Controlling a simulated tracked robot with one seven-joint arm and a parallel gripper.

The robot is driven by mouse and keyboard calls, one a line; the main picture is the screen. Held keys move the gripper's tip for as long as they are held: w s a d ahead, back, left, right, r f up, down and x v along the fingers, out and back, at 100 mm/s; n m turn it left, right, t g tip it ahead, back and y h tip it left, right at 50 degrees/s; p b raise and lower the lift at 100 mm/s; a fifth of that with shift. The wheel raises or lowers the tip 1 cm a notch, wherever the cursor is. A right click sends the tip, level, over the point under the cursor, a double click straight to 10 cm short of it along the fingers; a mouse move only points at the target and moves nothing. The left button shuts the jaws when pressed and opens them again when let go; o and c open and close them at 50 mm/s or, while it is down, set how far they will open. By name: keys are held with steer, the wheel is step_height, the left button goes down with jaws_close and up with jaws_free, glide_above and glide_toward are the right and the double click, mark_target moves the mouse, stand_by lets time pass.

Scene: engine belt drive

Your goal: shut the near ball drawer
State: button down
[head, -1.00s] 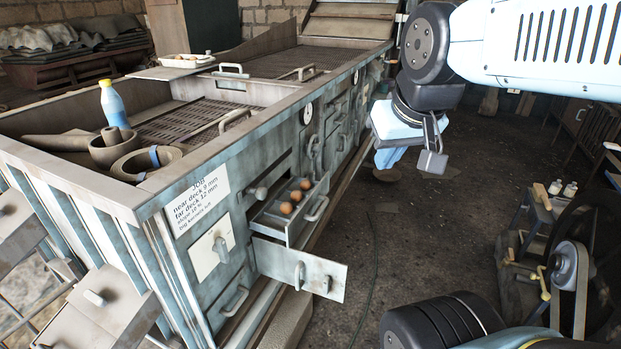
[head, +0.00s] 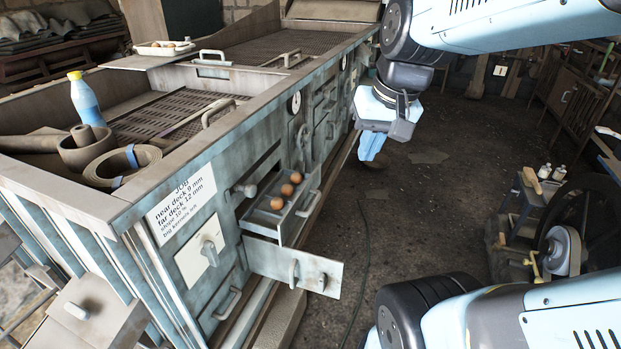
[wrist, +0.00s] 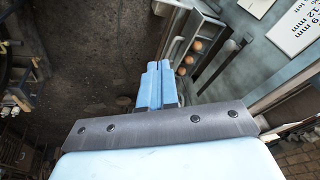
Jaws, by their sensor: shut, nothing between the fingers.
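The ball drawer (head: 264,222) is pulled out from the side of the long machine, with a handle on its front and three brown balls (head: 285,189) in a row inside. In the wrist view the drawer (wrist: 205,34) is at upper right with its balls (wrist: 189,60). My gripper (head: 371,150) is shut and empty, pointing down. In the head view it hangs to the right of and beyond the drawer, apart from it. In the wrist view its blue fingers (wrist: 154,84) lie together left of the balls.
Just below the drawer another panel with a handle (head: 325,276) sticks out. The machine's deck holds a blue bottle (head: 87,104) and rolled belts (head: 122,166). A stand with a wheel (head: 560,250) is at right. Bare floor (head: 430,190) lies between.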

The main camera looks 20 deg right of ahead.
steer(key=w+f+m+g+y, duration=0.4)
steer(key=w+f+m+y, duration=0.1)
steer(key=w+f, duration=0.25)
steer(key=m+t+y, duration=0.8)
steer(key=m+t, duration=0.3)
steer(key=m, duration=0.8)
glide_toward(314, 185)
steer(key=x, duration=0.7)
steer(key=shift+s+a, duration=0.15)
steer(key=shift+s, duration=0.1)
steer(key=shift+w, duration=0.1)
